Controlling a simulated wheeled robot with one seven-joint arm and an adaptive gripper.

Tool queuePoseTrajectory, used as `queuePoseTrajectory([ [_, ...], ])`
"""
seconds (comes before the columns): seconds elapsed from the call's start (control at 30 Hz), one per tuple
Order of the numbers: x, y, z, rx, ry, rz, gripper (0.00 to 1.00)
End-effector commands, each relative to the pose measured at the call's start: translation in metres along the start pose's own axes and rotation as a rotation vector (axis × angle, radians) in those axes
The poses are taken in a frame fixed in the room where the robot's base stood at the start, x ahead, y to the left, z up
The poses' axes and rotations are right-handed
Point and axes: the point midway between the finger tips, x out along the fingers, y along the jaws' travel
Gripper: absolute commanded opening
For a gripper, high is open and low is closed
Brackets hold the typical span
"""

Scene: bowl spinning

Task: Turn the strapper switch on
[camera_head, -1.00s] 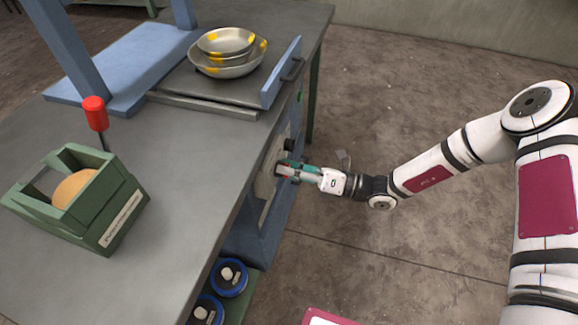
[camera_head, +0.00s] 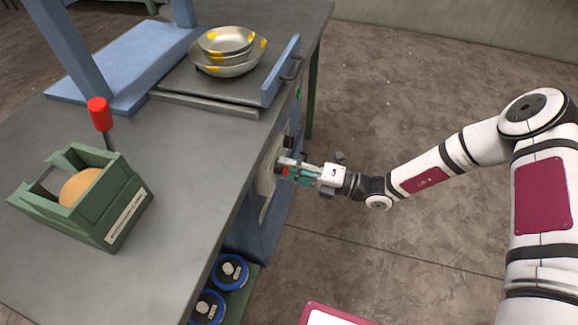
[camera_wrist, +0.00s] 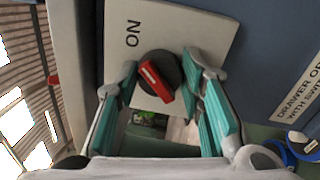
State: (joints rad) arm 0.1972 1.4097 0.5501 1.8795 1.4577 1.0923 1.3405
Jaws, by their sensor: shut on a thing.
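The strapper switch (camera_wrist: 158,78) is a round black knob with a red bar, set on a pale plate (camera_wrist: 190,30) lettered "ON" in the wrist view. The red bar lies at a slant, with the lettering above and to its left. My gripper (camera_wrist: 160,68) has its teal fingers on either side of the knob and is shut on it. In the head view my gripper (camera_head: 284,168) is at the front of the blue machine (camera_head: 258,237), below the table edge. There the fingers hide most of the switch.
Several metal bowls with yellow spots (camera_head: 228,50) are stacked on a drawer (camera_head: 212,82) with a blue front (camera_head: 281,72), above my gripper. A green box (camera_head: 102,205) stands on the grey table (camera_head: 193,180). Blue-rimmed round things (camera_head: 231,270) sit low.

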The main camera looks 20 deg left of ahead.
Motion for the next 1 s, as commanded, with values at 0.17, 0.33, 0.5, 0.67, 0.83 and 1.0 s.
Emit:
queuePoseTrajectory([
  [0.17, -0.001, -0.001, 0.001, 0.008, -0.003, -0.003, 0.07],
  [0.33, -0.001, -0.001, 0.001, 0.008, -0.002, -0.003, 0.07],
  [0.5, -0.001, -0.001, 0.0, 0.007, -0.002, -0.003, 0.55],
  [0.67, 0.0, -0.001, 0.0, 0.006, -0.001, -0.002, 0.55],
  [0.83, -0.002, -0.001, 0.0, 0.006, -0.001, -0.002, 0.55],
  [1.0, -0.021, -0.001, 0.001, 0.005, -0.004, -0.002, 0.55],
])
